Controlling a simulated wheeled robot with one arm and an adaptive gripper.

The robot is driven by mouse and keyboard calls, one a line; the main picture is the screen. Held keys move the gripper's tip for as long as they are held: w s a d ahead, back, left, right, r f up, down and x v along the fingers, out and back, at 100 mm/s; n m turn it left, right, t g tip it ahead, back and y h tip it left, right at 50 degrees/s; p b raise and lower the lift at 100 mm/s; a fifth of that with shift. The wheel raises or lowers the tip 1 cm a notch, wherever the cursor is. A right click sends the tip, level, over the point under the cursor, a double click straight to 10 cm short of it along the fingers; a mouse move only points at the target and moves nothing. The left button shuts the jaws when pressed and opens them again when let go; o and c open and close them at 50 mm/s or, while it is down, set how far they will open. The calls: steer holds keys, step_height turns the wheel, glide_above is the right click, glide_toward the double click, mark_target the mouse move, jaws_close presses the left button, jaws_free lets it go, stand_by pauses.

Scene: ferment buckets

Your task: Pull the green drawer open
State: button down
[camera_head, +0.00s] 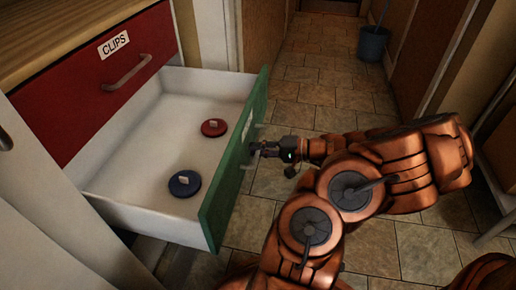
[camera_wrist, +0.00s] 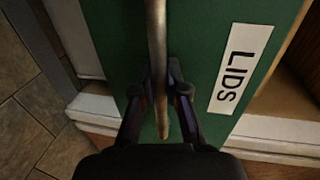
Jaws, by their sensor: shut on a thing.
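The green drawer (camera_head: 233,163) stands pulled well out of the cabinet, below the red drawer. Its white inside shows, with a red lid (camera_head: 214,127) and a blue lid (camera_head: 185,183) lying flat on its floor. My gripper (camera_head: 258,150) is at the outer side of the green front. In the wrist view my gripper (camera_wrist: 160,95) is shut on the metal bar handle (camera_wrist: 157,50), one finger on each side. The green front (camera_wrist: 112,45) there carries a label reading LIDS (camera_wrist: 238,68).
The red drawer (camera_head: 85,98) labelled CLIPS is closed above, under a wooden top (camera_head: 60,25). A bucket (camera_head: 373,43) stands far back on the right. The tiled floor (camera_head: 310,75) is clear between the open drawer and the bucket.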

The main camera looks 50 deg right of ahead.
steer(key=c, duration=1.2)
jaws_free()
steer(key=shift+s+d, duration=0.1)
steer(key=v, duration=1.1)
steer(key=shift+s+d, duration=0.15)
steer(key=shift+s, duration=0.2)
